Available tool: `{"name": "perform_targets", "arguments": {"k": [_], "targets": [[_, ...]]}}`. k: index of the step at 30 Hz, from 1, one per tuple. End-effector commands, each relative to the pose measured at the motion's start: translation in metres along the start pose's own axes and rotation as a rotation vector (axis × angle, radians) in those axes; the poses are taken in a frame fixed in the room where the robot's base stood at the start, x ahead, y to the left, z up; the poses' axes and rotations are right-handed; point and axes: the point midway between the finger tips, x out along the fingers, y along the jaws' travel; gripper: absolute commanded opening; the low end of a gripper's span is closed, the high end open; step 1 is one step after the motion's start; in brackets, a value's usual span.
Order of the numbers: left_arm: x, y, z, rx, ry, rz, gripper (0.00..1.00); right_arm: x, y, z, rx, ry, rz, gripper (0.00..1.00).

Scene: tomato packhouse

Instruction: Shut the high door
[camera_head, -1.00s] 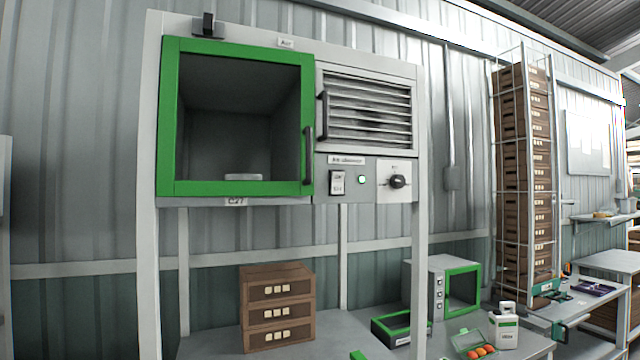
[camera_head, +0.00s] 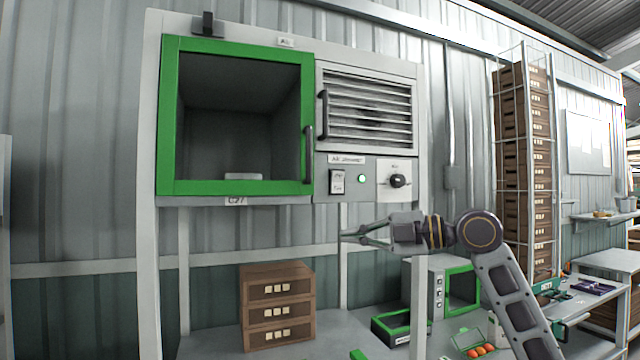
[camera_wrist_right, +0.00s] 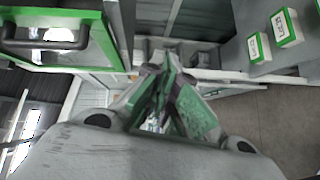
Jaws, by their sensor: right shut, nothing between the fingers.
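The high door (camera_head: 168,120) is a green frame around a dark pane or opening on the upper left of a tall white cabinet. A dark vertical handle (camera_head: 308,155) is on its right side. Its frame looks close to the cabinet front; I cannot tell whether it is fully shut. My right gripper (camera_head: 352,237) is shut and empty, below and right of the door, apart from it, pointing left. It also shows in the right wrist view (camera_wrist_right: 165,92), where a green frame with a dark handle (camera_wrist_right: 45,38) appears at upper left. My left gripper is out of view.
Right of the door are a louvred panel (camera_head: 368,108), a switch (camera_head: 337,182) and a dial (camera_head: 398,181). Brown crates (camera_head: 278,309) stand on the bench below. A small green-framed box (camera_head: 461,287) stands behind my right arm. A tall crate rack (camera_head: 524,170) is farther right.

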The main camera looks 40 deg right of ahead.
Motion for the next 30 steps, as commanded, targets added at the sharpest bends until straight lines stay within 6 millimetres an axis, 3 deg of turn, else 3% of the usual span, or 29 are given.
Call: {"name": "perform_targets", "arguments": {"k": [1, 3, 9, 22, 30], "targets": [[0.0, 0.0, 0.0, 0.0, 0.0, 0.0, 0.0, -0.016, 0.022, -0.011, -0.051, 0.017, 0.036, 0.0], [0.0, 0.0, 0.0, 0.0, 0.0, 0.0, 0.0, -0.034, 0.045, -0.024, -0.114, 0.042, 0.077, 0.0], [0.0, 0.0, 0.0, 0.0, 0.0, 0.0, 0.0, -0.067, 0.081, -0.051, -0.221, 0.087, 0.15, 0.0], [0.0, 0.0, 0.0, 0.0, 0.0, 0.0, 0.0, -0.072, 0.085, -0.055, -0.237, 0.094, 0.161, 0.0], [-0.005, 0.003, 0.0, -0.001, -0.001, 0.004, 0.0, -0.061, 0.087, -0.057, -0.237, 0.093, 0.159, 0.0]]}}
